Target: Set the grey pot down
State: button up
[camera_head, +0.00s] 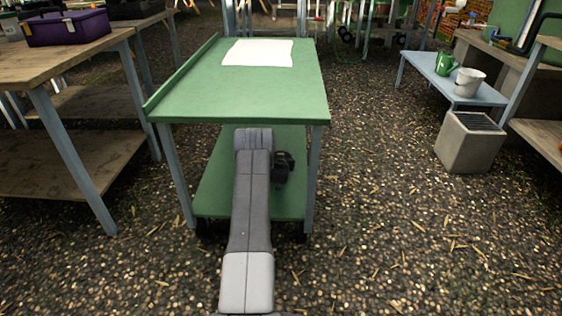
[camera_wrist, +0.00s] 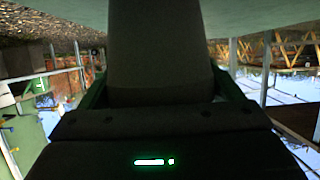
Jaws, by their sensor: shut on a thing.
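A dark grey pot (camera_wrist: 160,45) fills the upper middle of the wrist view and runs out of its top edge. My gripper (camera_wrist: 165,88) is shut on it, with a finger along each side. A pale green surface lies beyond the pot in that view, and I cannot tell whether the pot touches it. In the head view my arm reaches to the green trolley (camera_head: 240,100), in front of its lower shelf (camera_head: 215,180). The pot and the fingertips cannot be made out there.
A white sheet (camera_head: 258,53) lies at the back of the trolley top; the rest of that top is clear. A wooden bench with a purple box (camera_head: 68,28) stands left.

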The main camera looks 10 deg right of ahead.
jog(key=shift+f, duration=0.1)
jog(key=o, duration=0.9)
jog(key=shift+s+a+r, duration=0.1)
jog(key=shift+s+r, duration=0.15)
jog(key=shift+r, duration=0.1)
jog(key=p+v, duration=0.4)
jog(key=v, duration=0.7)
jog(key=shift+s, duration=0.2)
